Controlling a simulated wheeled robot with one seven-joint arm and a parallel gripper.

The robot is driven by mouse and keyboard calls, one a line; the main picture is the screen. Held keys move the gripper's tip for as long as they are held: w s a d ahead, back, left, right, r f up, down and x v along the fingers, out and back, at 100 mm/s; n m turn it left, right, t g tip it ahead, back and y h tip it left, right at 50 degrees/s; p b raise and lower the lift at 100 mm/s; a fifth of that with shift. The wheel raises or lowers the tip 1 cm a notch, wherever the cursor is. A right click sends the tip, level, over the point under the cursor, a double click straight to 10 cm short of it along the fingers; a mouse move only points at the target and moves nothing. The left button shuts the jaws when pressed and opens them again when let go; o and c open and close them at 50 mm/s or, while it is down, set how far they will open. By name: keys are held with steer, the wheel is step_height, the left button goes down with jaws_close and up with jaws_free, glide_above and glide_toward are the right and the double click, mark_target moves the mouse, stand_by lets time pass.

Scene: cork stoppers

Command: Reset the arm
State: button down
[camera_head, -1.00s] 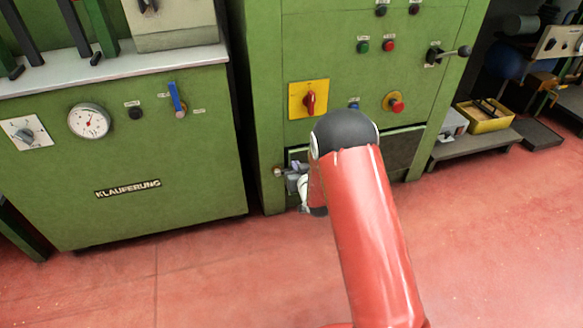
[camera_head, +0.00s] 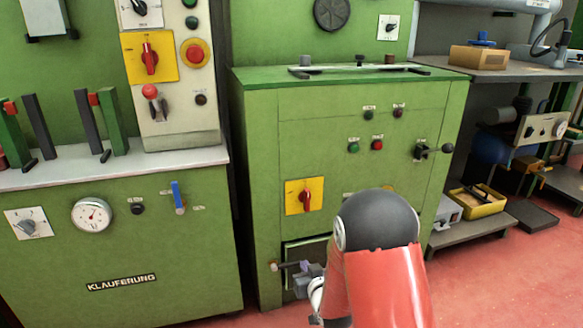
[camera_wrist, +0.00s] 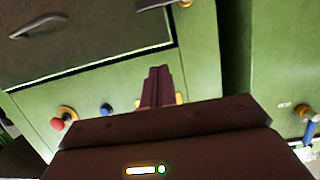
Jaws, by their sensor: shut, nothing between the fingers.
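My gripper (camera_wrist: 158,78) shows in the wrist view with its two dark fingers together and nothing between them. In front of it is the green front of a machine. A yellow plate shows just behind the fingers. In the head view my red arm with its black joint reaches up in front of the green machine (camera_head: 270,130). The arm's far end is bent toward the machine's lower opening (camera_head: 305,250); the fingers are mostly hidden there, and contact cannot be told.
The machine front carries a yellow plate with a red switch (camera_head: 304,196), several buttons and a lever handle (camera_head: 435,150). A green cabinet (camera_head: 115,245) with a dial gauge (camera_head: 92,215) stands left. Shelves with a yellow bin (camera_head: 480,202) stand right. Red floor (camera_head: 480,285) is clear at lower right.

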steer(key=s+d+r+m+g+h+p, duration=0.1)
steer(key=s+d+r+p, duration=0.2)
steer(key=r, duration=0.4)
steer(key=s+d+r+g+h+p, duration=0.15)
steer(key=s+r, duration=0.25)
steer(key=r, duration=0.4)
steer(key=s+d+r+m+g+h+p, duration=0.1)
steer(key=s+d+r+g, duration=0.2)
steer(key=r, duration=0.4)
steer(key=s+d+r+g+p, duration=0.1)
steer(key=s+r, duration=0.2)
steer(key=s, duration=0.5)
steer(key=s+d+r+g+p, duration=0.1)
steer(key=s+r+p, duration=0.1)
steer(key=s, duration=0.5)
steer(key=s+d+r+g+p, duration=0.1)
steer(key=s+r, duration=0.3)
steer(key=s, duration=0.4)
steer(key=shift+s+r+m+p, duration=0.3)
steer(key=shift+m+p, duration=0.1)
steer(key=shift+p, duration=0.2)
